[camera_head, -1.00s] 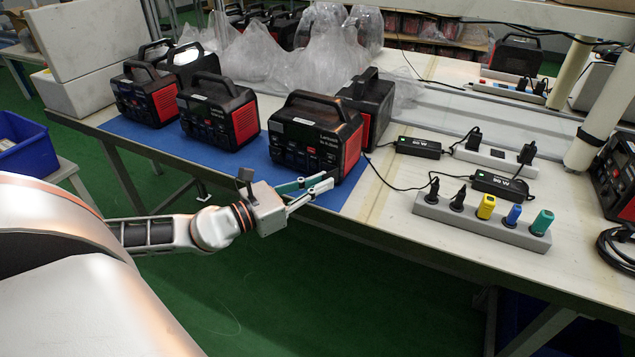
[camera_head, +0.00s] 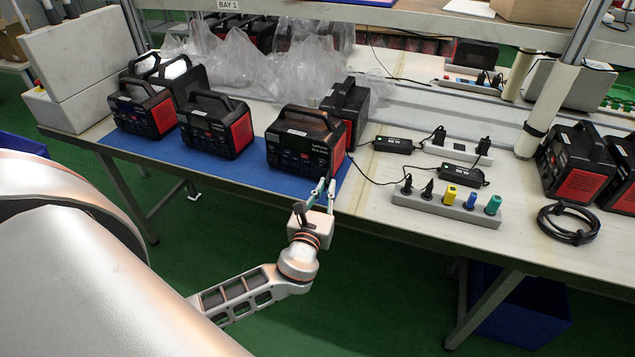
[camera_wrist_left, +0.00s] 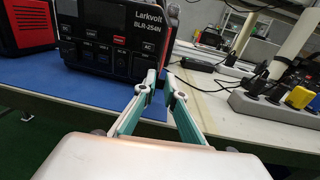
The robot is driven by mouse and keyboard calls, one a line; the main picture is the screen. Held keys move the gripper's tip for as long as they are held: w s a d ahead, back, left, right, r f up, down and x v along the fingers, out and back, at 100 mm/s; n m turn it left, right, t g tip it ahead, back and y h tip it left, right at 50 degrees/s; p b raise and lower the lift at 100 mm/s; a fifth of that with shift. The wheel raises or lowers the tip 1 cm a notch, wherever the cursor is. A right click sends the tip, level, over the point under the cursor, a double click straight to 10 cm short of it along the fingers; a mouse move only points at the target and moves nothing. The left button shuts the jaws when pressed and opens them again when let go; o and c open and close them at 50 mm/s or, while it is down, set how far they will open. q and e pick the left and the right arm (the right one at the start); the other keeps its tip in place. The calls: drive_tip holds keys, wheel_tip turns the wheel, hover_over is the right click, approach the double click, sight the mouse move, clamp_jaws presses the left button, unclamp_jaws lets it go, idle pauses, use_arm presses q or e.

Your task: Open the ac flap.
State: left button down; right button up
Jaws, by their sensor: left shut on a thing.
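The black-and-red power station (camera_head: 297,148), marked Larkvolt BLR-254N, stands on the blue mat with its front panel facing me. It also shows in the left wrist view (camera_wrist_left: 108,30). My left gripper (camera_head: 326,184) points at that corner. In the left wrist view its fingertips (camera_wrist_left: 162,82) are close together on the flap, which they hold. How far the flap stands open, I cannot tell. My right gripper is not in view.
Similar power stations (camera_head: 216,130) stand to the left on the blue mat (camera_head: 250,177). A grey socket strip (camera_head: 445,209) with colored plugs, black adapters (camera_head: 393,145) and a coiled black cable (camera_head: 568,223) lie to the right. Plastic bags (camera_head: 265,65) are behind.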

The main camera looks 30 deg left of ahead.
use_arm(q)
drive_tip(key=n+g+y, duration=0.1)
drive_tip(key=w+d+n+y, duration=0.1)
drive_tip(key=y, duration=0.1)
drive_tip(key=shift+d+n+g+y, duration=0.3)
drive_tip(key=shift+g, duration=0.1)
drive_tip(key=shift+w+d+n+g+y+b, duration=0.2)
drive_tip(key=shift+n+g+y+b, duration=0.15)
drive_tip(key=shift+n+y, duration=0.2)
drive_tip(key=shift+w+d+n+g+y+b, duration=0.15)
drive_tip(key=shift+n+g+y+b, duration=0.1)
drive_tip(key=shift+n+g+y, duration=0.3)
drive_tip(key=shift+w+d+n+g+y+b, duration=0.15)
drive_tip(key=shift+n+g+y+b, duration=0.25)
drive_tip(key=shift+y, duration=0.4)
drive_tip(key=shift+g, duration=0.3)
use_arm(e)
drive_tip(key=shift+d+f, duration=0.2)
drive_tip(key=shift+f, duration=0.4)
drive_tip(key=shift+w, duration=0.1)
use_arm(q)
drive_tip(key=shift+r, duration=0.1)
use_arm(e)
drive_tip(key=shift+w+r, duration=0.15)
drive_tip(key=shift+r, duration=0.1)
